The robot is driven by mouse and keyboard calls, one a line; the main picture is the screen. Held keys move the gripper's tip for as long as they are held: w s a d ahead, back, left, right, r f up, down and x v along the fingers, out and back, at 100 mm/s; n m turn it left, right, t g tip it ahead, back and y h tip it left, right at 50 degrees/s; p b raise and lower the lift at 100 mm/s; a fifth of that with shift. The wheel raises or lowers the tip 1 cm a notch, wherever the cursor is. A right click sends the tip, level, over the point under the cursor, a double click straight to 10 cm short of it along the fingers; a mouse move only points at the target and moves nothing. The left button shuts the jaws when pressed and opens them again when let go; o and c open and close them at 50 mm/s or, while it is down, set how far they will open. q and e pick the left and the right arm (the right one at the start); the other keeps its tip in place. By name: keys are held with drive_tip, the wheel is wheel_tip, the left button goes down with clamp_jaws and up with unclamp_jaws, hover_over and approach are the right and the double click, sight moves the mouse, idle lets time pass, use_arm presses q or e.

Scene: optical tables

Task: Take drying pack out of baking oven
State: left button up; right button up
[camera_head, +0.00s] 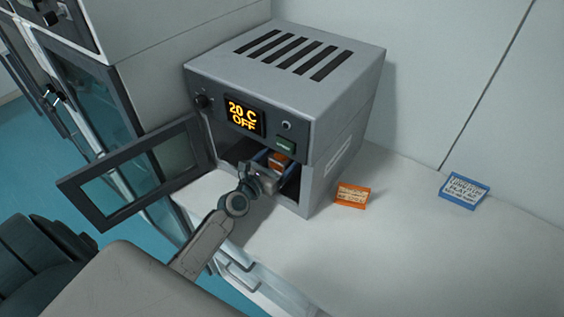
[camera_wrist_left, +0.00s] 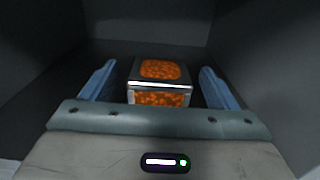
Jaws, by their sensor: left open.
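The baking oven (camera_head: 345,130) is a grey box on the white bench, with its display reading 20 C OFF. Its glass door (camera_head: 145,170) stands open to the left. The drying pack (camera_head: 278,161) is a small box with orange beads showing in its top and front, inside the oven. In the left wrist view the pack (camera_wrist_left: 160,80) sits between the two blue fingers of my left gripper (camera_wrist_left: 155,85), with a gap on each side. My left gripper (camera_head: 268,162) is open and reaches into the oven's opening. My right gripper is not in view.
The bench to the right is otherwise clear. The oven's side walls (camera_wrist_left: 45,65) are close around my gripper.

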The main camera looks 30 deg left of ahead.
use_arm(q)
drive_tip(key=shift+w+d, duration=0.1)
drive_tip(key=shift+w, duration=0.65)
drive_tip(key=c, duration=1.1)
drive_tip(key=shift+r, duration=0.1)
drive_tip(key=shift+c, duration=0.2)
